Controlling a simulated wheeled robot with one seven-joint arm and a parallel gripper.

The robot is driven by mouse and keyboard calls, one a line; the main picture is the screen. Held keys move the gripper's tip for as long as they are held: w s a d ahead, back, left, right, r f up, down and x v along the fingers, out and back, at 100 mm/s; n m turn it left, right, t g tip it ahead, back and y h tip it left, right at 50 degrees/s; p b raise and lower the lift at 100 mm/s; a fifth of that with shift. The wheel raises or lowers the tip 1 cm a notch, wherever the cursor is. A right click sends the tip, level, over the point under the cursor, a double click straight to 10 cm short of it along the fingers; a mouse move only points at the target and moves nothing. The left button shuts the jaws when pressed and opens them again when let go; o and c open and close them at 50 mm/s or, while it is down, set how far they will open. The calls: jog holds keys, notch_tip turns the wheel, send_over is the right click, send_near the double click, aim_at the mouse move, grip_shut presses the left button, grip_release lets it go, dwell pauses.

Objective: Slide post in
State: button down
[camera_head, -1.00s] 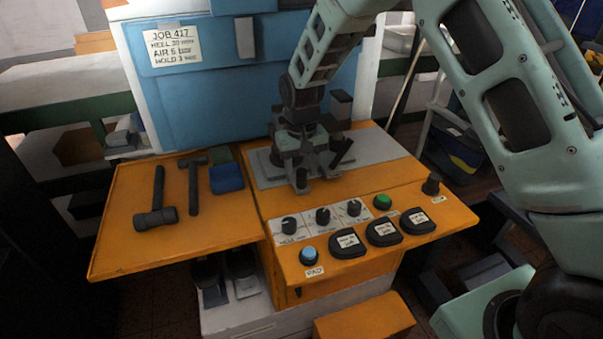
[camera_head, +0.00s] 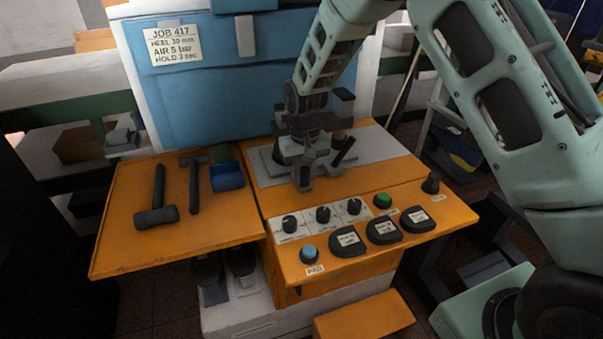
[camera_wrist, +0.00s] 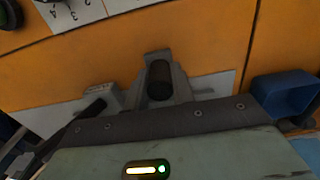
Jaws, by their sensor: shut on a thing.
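A dark lever (camera_head: 343,151) leans up to the right of the fixture. How deep the post sits cannot be made out.
On the left shelf lie two hammers (camera_head: 157,196) and a blue bin (camera_head: 227,177). A blue panel (camera_head: 215,85) rises behind. The left shelf's front is clear.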

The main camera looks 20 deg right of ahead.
jog(key=d, duration=1.7)
jog(key=shift+w+d+r, duration=0.1)
jog(key=shift+d, duration=0.4)
jog(key=c, duration=1.2)
grip_release()
